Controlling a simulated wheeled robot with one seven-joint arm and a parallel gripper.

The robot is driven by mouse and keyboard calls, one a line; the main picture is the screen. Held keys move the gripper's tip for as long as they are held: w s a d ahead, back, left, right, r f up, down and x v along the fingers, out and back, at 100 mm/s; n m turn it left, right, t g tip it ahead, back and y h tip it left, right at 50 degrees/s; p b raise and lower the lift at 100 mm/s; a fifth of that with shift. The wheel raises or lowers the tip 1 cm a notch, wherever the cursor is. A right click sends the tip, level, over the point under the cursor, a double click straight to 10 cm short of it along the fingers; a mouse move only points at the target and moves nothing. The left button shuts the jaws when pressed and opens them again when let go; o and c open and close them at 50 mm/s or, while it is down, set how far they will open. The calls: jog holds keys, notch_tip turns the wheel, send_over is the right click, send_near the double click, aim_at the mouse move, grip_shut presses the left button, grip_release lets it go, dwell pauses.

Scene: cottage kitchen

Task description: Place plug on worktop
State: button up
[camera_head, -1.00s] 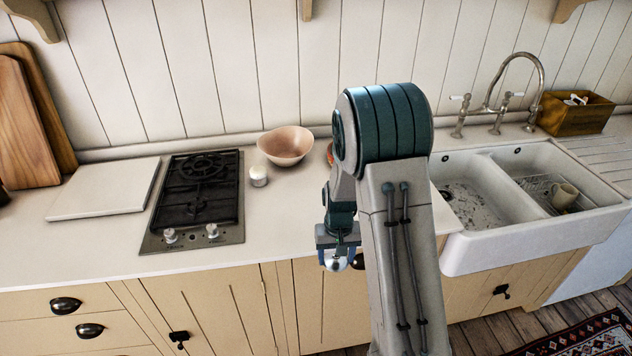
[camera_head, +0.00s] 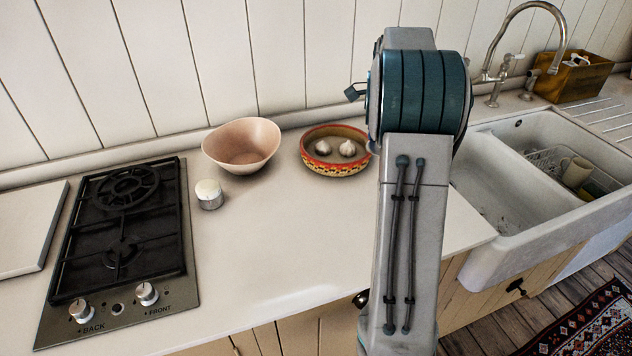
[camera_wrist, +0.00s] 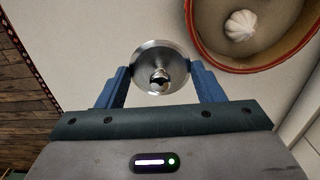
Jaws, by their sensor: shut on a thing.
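The plug (camera_wrist: 160,62), a round shiny metal disc with a small knob in its middle, is held between the two blue fingers of my gripper (camera_wrist: 161,84) in the wrist view. My gripper is shut on it. Pale worktop (camera_wrist: 95,40) shows behind the plug; I cannot tell how high the plug is above it. In the head view the worktop (camera_head: 260,240) runs from the hob to the sink. My arm hides my gripper and the plug there.
A patterned bowl with garlic (camera_head: 335,170) stands on the worktop, close to the plug in the wrist view (camera_wrist: 205,50). A pink bowl (camera_head: 242,146), a white-topped jar (camera_head: 209,194) and the hob (camera_head: 125,235) are left. The double sink (camera_head: 530,215) is right. Worktop before the bowls is clear.

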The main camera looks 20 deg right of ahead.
send_over(340, 198)
notch_tip(340, 198, down, 6)
jog(key=shift+f+p, duration=0.25)
jog(key=shift+p, duration=0.05)
jog(key=shift+f, duration=2.15)
jog(key=shift+f, duration=0.15)
jog(key=o, duration=1)
